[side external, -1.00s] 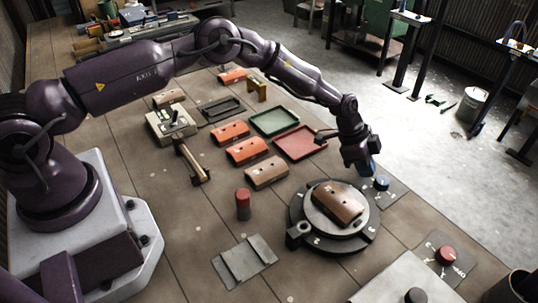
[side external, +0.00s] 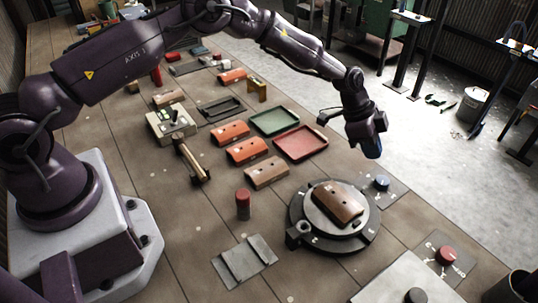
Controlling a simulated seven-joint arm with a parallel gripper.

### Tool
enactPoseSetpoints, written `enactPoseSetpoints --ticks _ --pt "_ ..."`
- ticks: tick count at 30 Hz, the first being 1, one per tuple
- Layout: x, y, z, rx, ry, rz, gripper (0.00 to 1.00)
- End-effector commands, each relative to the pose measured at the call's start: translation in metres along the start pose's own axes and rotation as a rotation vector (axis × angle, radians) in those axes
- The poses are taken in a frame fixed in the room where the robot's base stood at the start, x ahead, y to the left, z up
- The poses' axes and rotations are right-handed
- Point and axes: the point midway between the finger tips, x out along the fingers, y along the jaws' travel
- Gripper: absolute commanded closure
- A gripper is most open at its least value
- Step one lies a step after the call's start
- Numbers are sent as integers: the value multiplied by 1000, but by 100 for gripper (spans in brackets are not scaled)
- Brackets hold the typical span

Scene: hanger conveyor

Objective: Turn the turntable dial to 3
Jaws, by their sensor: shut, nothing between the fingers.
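The round dark turntable (side external: 294,217) stands at the right of the bench with a brown block (side external: 338,202) with holes lying on it. A small blue-topped dial (side external: 382,182) sits on a grey plate just behind and right of the turntable. A red-topped dial (side external: 446,254) sits on another marked plate farther right and nearer. The markings on both plates are too small to read, so the dial settings cannot be told. My gripper (side external: 374,154) is shut and empty, pointing down in the air above and slightly left of the blue dial, apart from it.
A red tray (side external: 318,153) and a green tray (side external: 274,116) lie left of my gripper. Orange blocks (side external: 246,150) and a tan block (side external: 267,172) lie farther left. A red-topped cylinder (side external: 243,204) stands left of the turntable. A pale panel (side external: 395,285) is in front.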

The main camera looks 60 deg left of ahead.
Motion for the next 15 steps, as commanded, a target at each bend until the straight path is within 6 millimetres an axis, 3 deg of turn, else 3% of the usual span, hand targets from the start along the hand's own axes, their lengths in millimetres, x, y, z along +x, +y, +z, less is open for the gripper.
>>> enactPoseSetpoints --ticks 6,15 --pt "-4 24 -9 1 0 1 100" --pt "21 25 5 -1 -1 2 100"
